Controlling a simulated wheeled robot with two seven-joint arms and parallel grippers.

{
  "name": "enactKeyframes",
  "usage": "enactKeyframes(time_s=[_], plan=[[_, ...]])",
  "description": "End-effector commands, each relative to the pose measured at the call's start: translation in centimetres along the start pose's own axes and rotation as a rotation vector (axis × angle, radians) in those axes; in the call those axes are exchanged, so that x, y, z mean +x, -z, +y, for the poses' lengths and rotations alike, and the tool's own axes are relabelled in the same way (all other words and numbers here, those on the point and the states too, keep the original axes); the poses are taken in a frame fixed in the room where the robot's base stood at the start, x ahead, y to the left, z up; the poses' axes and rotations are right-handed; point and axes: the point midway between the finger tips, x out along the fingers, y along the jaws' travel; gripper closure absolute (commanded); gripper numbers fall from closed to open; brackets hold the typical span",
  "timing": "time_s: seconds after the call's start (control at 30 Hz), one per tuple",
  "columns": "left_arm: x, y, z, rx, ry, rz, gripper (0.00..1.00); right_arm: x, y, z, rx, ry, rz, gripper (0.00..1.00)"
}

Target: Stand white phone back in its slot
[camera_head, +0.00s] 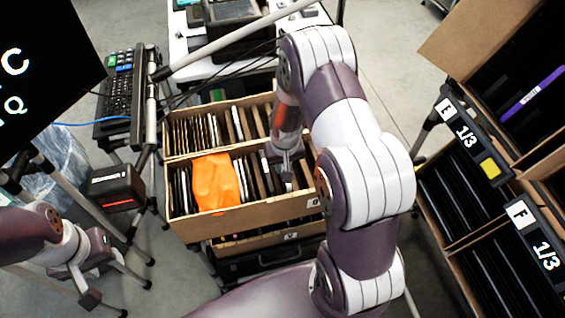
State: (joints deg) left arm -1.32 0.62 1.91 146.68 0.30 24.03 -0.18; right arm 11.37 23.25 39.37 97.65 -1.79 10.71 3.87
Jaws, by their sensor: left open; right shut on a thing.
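My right gripper (286,178) reaches down into the front compartment of the carton (250,209), right of its middle. It is shut on a thin, pale item that appears to be the white phone (265,172), among the row of upright devices. The arm and gripper hide much of it, so its exact tilt and its slot are unclear. My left gripper (88,297) is at the lower left, open and empty, away from the carton.
An orange cloth (215,182) drapes over devices in the front compartment. Labelled cartons (458,240) of dark devices stand at right. A black box (116,188), stand legs and a keyboard (118,98) are at left. Another carton (270,241) sits below.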

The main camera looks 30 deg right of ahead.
Motion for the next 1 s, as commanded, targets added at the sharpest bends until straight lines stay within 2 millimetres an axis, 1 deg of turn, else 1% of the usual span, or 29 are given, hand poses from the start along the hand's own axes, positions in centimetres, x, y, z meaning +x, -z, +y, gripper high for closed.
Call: enactKeyframes(time_s=[0.6,0.93,0.97,1.0], plan=[[0.37,-0.04,0.0,0.0,0.0,0.0,0.57,0.6,-0.06,0.0,0.0,0.0,0.001,1.0],[0.32,-0.04,0.0,0.0,0.0,0.0,0.57,0.55,-0.06,0.0,0.0,0.0,0.001,1.0],[0.32,-0.04,0.0,0.0,0.0,0.0,0.57,0.55,-0.06,0.0,0.0,0.0,0.001,0.81],[0.32,-0.04,0.0,0.0,0.0,0.0,0.57,0.55,-0.06,0.0,0.0,0.0,0.001,0.68]])
